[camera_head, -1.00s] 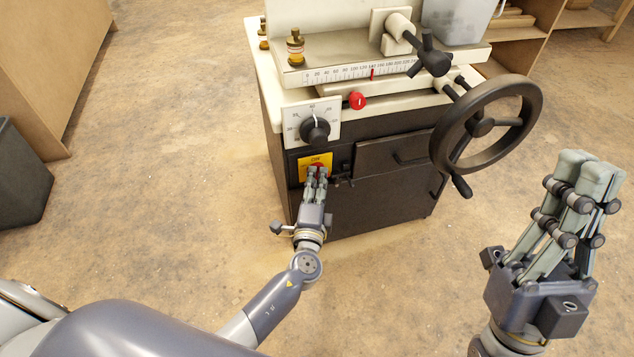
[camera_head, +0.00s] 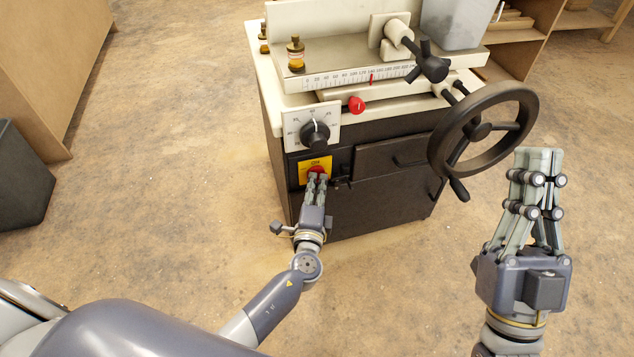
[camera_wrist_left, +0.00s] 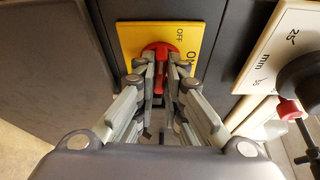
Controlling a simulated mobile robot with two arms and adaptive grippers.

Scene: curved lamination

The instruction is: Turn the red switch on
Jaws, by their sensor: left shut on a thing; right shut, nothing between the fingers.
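The red switch (camera_head: 316,169) sits on a yellow plate (camera_head: 304,174) on the machine's dark front, below a black dial. In the left wrist view the red switch (camera_wrist_left: 160,50) stands on the yellow plate (camera_wrist_left: 128,40), which bears the letters OFF and part of another label. My left gripper (camera_head: 317,178) is at the switch, its fingers shut on the red handle; it also shows in the left wrist view (camera_wrist_left: 159,72). The fingers hide part of the switch. My right gripper (camera_head: 540,155) is shut and empty, in the air right of the machine.
The black dial (camera_head: 315,134) and a red knob (camera_head: 356,104) are above the switch. A large black handwheel (camera_head: 440,135) juts out at the machine's right, close to my right gripper. A dark bin (camera_head: 22,180) stands at the left. The floor between is clear.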

